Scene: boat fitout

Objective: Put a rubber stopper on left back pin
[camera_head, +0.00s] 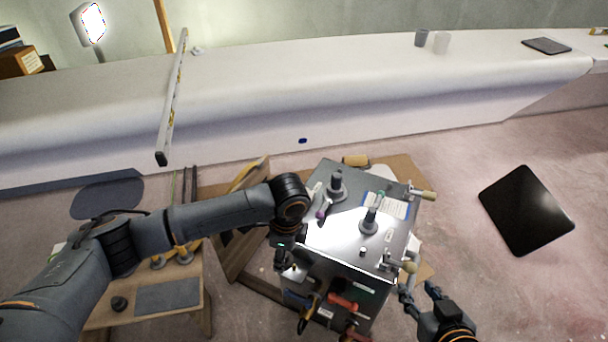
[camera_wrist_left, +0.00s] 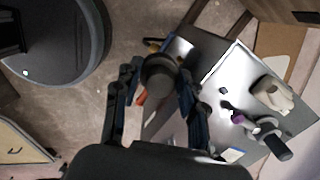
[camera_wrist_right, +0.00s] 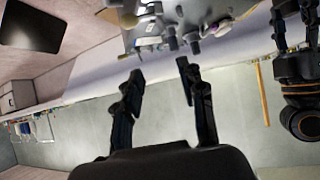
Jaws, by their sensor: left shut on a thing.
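A metal box (camera_head: 340,232) stands in the middle of the head view, with two dark grey upright pieces (camera_head: 337,186) (camera_head: 370,222) with wide bases on its top. I cannot tell whether these are pins or stoppers. My left gripper (camera_head: 282,264) is at the box's left front edge. In the left wrist view, the left fingers (camera_wrist_left: 158,88) are shut on a round grey piece (camera_wrist_left: 159,72), likely the rubber stopper, beside the box (camera_wrist_left: 190,62). My right gripper (camera_head: 420,291) is open and empty, right of the box's front; its fingers are apart in the right wrist view (camera_wrist_right: 160,75).
A low wooden table (camera_head: 205,312) at left carries a dark mat (camera_head: 168,296) and small knobbed pieces (camera_head: 184,256). Wooden handles (camera_head: 421,193) stick out on the box's right. Tools hang on its front (camera_head: 342,303). A wooden frame (camera_head: 243,245) stands close on its left.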

